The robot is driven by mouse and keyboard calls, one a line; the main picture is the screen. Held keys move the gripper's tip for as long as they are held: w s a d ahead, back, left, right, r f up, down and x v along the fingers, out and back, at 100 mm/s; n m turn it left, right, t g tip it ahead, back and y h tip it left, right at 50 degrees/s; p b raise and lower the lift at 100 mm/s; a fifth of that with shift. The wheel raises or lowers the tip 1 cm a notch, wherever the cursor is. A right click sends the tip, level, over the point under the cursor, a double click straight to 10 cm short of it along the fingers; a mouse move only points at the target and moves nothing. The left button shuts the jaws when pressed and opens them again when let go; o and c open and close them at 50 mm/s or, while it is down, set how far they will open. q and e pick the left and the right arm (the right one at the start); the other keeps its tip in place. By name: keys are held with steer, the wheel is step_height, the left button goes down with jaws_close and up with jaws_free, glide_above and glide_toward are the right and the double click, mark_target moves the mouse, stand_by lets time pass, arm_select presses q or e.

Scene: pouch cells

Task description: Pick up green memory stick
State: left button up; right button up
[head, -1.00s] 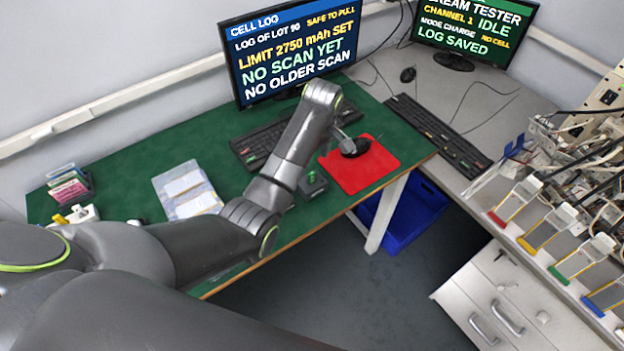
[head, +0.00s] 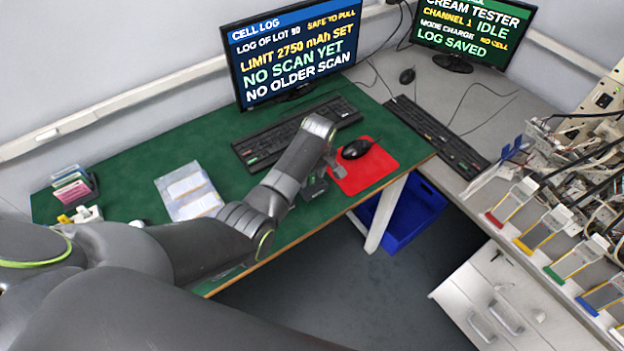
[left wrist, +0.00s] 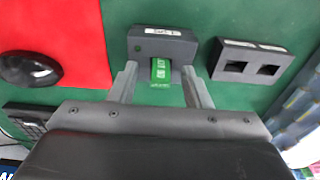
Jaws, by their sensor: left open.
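The green memory stick (left wrist: 161,69) shows in the left wrist view, jutting from the near side of a dark grey block (left wrist: 178,46) with a small white label. Some pale lettering is on the stick. My left gripper (left wrist: 159,78) is open, one finger on each side of the stick, with gaps to both. In the head view my left gripper (head: 332,164) is over the bench beside the red mat, and the dark block (head: 313,190) shows partly below it. My right gripper is not in view.
A second dark block (left wrist: 250,62) with two square openings sits to the right in the left wrist view. A red mat (head: 377,178) with a black mouse (head: 356,149) and a keyboard (head: 275,139) are nearby. A clear pouch (head: 188,190) lies left on the green bench.

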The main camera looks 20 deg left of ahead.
arm_select(q)
jaws_close()
